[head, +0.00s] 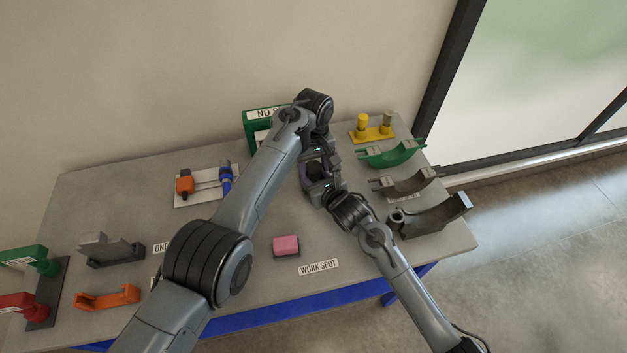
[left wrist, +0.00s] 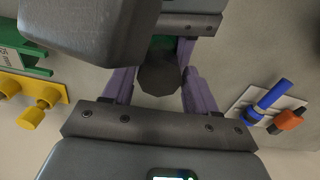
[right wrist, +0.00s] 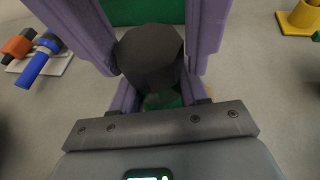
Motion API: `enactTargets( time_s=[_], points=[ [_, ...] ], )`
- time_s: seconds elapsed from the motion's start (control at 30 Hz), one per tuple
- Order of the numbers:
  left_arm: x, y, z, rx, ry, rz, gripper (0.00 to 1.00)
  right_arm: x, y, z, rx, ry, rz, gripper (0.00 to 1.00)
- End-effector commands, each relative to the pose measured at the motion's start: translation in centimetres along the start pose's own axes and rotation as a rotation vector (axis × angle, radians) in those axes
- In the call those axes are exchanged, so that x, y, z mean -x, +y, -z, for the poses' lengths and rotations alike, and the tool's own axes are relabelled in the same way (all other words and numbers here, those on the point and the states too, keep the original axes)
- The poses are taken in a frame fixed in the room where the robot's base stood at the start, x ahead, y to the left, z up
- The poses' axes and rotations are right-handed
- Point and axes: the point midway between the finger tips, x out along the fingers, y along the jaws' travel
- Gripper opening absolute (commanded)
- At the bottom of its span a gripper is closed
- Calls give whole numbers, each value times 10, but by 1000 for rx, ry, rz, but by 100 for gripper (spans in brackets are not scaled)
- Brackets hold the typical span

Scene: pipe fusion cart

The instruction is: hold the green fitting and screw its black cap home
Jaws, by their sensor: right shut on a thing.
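The green fitting (right wrist: 162,101) is mostly hidden between the fingers of my right gripper (right wrist: 160,92), which is shut on it above the table. The dark, faceted black cap (right wrist: 150,57) is at the fitting's end, and it also shows in the left wrist view (left wrist: 159,78). My left gripper (left wrist: 160,80) faces the right one, its purple fingers open on either side of the cap with little space. In the head view both grippers meet over the table's middle; the fitting is hidden there. I cannot tell how far the cap is threaded on.
A pink block (head: 286,244) lies near the WORK SPOT label (head: 319,267). A plate with orange and blue parts (head: 205,186) is behind left. Yellow pegs (head: 372,131), a green cradle (head: 393,155) and grey cradles (head: 432,216) line the right. A green sign stand (head: 251,129) is behind.

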Motion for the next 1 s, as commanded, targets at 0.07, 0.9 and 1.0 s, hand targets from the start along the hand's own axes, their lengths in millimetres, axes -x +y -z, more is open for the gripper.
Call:
enactTargets(
  time_s=[0.07, 0.9, 1.0],
  points=[
    [0, 0, 0, 1, 0, 0, 71, 0, 0, 0, 0, 0, 0, 0],
    [44, 0, 0, 2, 0, 0, 75, 0, 0, 0, 0, 0, 0, 0],
    [45, 0, 0, 2, 0, 0, 75, 0, 0, 0, 0, 0, 0, 0]
  ],
)
